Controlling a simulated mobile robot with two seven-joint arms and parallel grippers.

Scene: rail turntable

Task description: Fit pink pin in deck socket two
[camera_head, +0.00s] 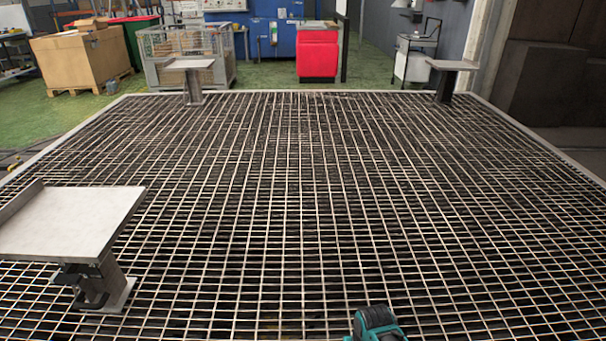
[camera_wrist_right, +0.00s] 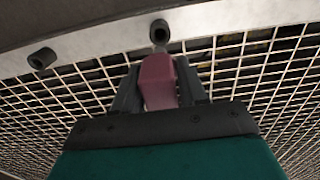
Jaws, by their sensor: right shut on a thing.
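In the right wrist view, my right gripper (camera_wrist_right: 159,88) is shut on the pink pin (camera_wrist_right: 158,76), with one dark finger on each side of it. The pin's pale, narrow far end points at a dark round socket (camera_wrist_right: 160,30) on the edge of a curved grey rim. The tip looks very close to this socket; I cannot tell whether it touches or enters. A second dark socket (camera_wrist_right: 42,58) sits further left on the rim. No numbers show, so I cannot tell which is socket two. My left gripper is not in view.
A wide metal grating (camera_head: 300,200) fills the floor ahead and is mostly clear. A grey pedestal table (camera_head: 75,220) stands at the near left, with two smaller ones (camera_head: 190,64) (camera_head: 452,65) at the far corners. A cardboard box (camera_head: 75,60) and red cabinet (camera_head: 318,55) stand beyond.

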